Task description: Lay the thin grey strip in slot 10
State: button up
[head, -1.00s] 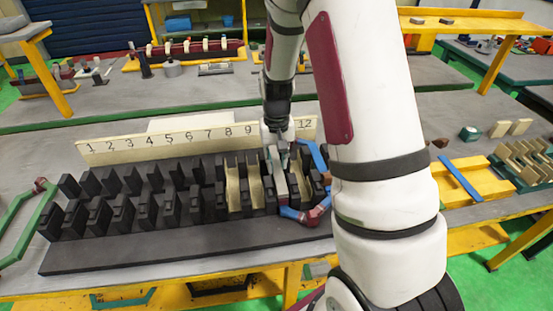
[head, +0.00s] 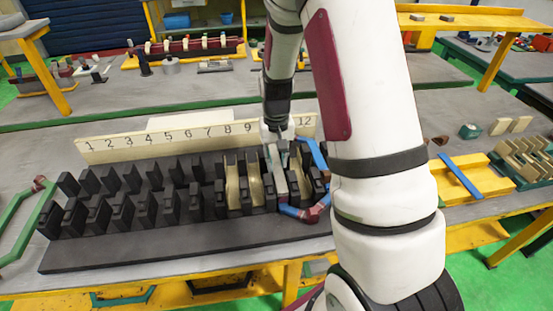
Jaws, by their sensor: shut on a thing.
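The thin grey strip (head: 279,184) runs front to back between the black teeth, just right of two beige-lined slots. My gripper (head: 276,146) points down and is shut on the strip near its far end. The strip appears lined up with the slot 10 position; the arm hides the numbers 10 and 11 on the board. I cannot tell whether it rests on the slot floor. The black slotted block (head: 140,244) has two rows of upright teeth. Beige liners (head: 232,188) show in the two slots left of the strip.
A blue coil with dark red corners (head: 290,210) lies close to the right of the strip. The cream number board (head: 160,139) stands behind the block. A green coil (head: 22,228) lies at the left. A yellow block with a blue bar (head: 462,177) is at the right.

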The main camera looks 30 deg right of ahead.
aim_at(277, 166)
jog(key=shift+f, duration=0.3)
dwell(0.4)
jog(key=o, duration=1.1)
jog(key=shift+c, duration=0.2)
jog(key=shift+r, duration=0.3)
jog(key=shift+r, duration=0.35)
jog(key=shift+r+p, duration=0.2)
jog(key=shift+p, duration=0.1)
notch_tip(277, 166, up, 8)
jog(key=p, duration=0.2)
jog(key=shift+f, duration=0.25)
